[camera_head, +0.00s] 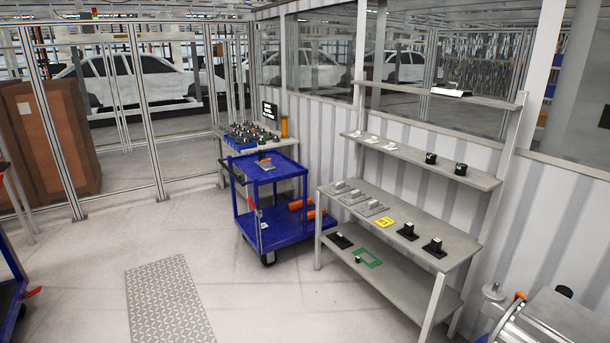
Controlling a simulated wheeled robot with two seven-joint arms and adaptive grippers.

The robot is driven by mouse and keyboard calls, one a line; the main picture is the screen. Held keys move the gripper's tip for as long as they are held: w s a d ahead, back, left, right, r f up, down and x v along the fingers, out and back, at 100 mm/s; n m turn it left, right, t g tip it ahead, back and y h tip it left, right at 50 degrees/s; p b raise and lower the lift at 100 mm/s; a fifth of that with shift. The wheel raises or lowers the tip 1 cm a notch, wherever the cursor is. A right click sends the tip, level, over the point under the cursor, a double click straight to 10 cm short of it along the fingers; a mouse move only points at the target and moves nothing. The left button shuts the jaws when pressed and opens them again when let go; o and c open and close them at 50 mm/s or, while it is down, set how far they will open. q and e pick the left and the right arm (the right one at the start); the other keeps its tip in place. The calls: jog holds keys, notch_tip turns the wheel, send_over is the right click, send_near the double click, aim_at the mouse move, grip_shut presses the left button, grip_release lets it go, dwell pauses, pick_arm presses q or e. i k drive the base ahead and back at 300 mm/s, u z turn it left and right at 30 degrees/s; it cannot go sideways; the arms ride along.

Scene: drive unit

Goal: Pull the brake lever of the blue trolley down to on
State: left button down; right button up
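The blue trolley (283,230) stands in the middle of the view, left of the grey workbench. It has an upper and a lower shelf and dark wheels. A small red lever (254,205) shows at its near left side, by the upright post; it looks slanted, but it is too small to tell its exact setting. A small grey and black part lies on the top shelf, and orange parts (301,204) lie on the lower shelf. Neither of my grippers is in view.
A grey workbench (465,245) with several parts stands to the right. A metal machine part (550,322) fills the lower right corner. Another blue trolley (10,290) with a red lever shows at the left edge. The floor before the middle trolley is clear, with a patterned plate (168,300).

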aim_at(249, 200)
jog(key=z, duration=0.1)
jog(key=i, duration=4.05)
jog(key=u, duration=0.2)
